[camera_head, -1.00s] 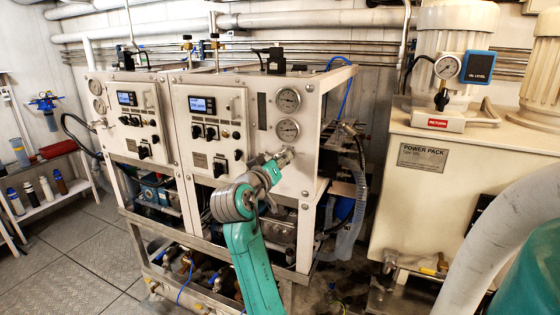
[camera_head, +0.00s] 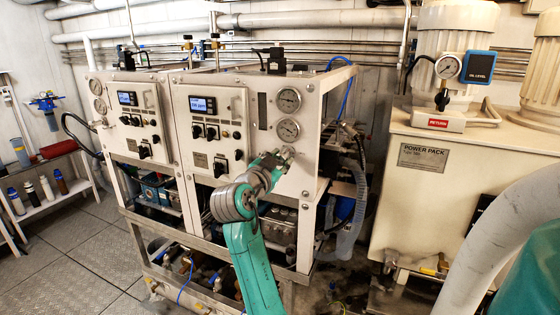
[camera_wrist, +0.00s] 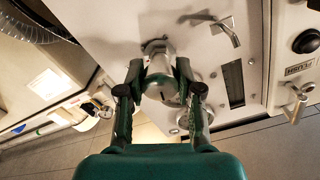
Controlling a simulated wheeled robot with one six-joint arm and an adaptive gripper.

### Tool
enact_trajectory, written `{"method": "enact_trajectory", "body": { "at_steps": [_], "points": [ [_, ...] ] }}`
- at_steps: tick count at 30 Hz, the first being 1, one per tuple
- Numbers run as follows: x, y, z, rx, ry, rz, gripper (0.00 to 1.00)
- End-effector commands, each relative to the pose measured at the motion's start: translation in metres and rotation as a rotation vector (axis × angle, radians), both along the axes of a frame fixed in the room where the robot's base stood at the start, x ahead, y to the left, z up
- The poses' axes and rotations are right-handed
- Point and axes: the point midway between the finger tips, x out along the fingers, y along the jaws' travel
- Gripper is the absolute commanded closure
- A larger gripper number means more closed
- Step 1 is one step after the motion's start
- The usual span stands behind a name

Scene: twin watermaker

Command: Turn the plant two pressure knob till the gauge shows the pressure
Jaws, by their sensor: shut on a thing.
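The right-hand plant panel (camera_head: 215,135) carries two round gauges, an upper gauge (camera_head: 288,100) and a lower gauge (camera_head: 288,130). Their needles are too small to read surely. My gripper (camera_head: 284,154) is at the panel just below the lower gauge and hides the knob in the head view. In the wrist view my gripper (camera_wrist: 160,70) has its two green fingers closed on either side of the pale metal pressure knob (camera_wrist: 160,66), which stands out from the white panel.
A similar left-hand plant panel (camera_head: 131,110) stands beside it. Hoses and pipes (camera_head: 350,190) are right of the frame, then the power pack (camera_head: 430,180). A metal handle (camera_wrist: 225,32) and a dark flow tube (camera_wrist: 233,83) sit near the knob in the wrist view.

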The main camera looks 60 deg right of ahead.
Motion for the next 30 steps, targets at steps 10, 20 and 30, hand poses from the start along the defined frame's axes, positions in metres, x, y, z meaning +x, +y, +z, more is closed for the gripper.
{"method": "enact_trajectory", "body": {
  "at_steps": [10,20,30],
  "points": [
    [0.0006,0.0000,-0.0025,0.026,-0.247,-0.001,1.00],
    [0.0008,0.0001,-0.0025,0.034,-0.357,-0.001,1.00],
    [0.0009,0.0001,-0.0024,0.036,-0.374,-0.001,1.00]
  ]
}}
